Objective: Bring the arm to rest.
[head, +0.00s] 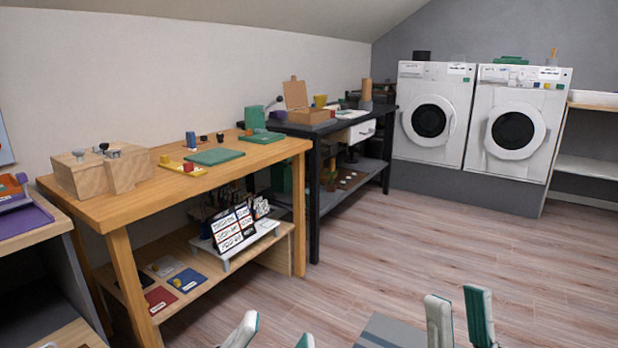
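My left gripper (277,328) shows at the bottom edge, with only its two fingertips in view. They are spread apart with nothing between them. My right gripper (458,296) stands at the bottom right, its two pale fingers with green pads pointing up. There is a gap between them and nothing in it. Both grippers are over the open floor, apart from the furniture. Most of both arms is out of view.
A wooden workbench (235,172) with a wooden box (85,177) and a green mat (214,157) stands at left. A black table (315,136) is behind it. Two white machines (432,115) stand at the back. The wood floor (400,250) is clear.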

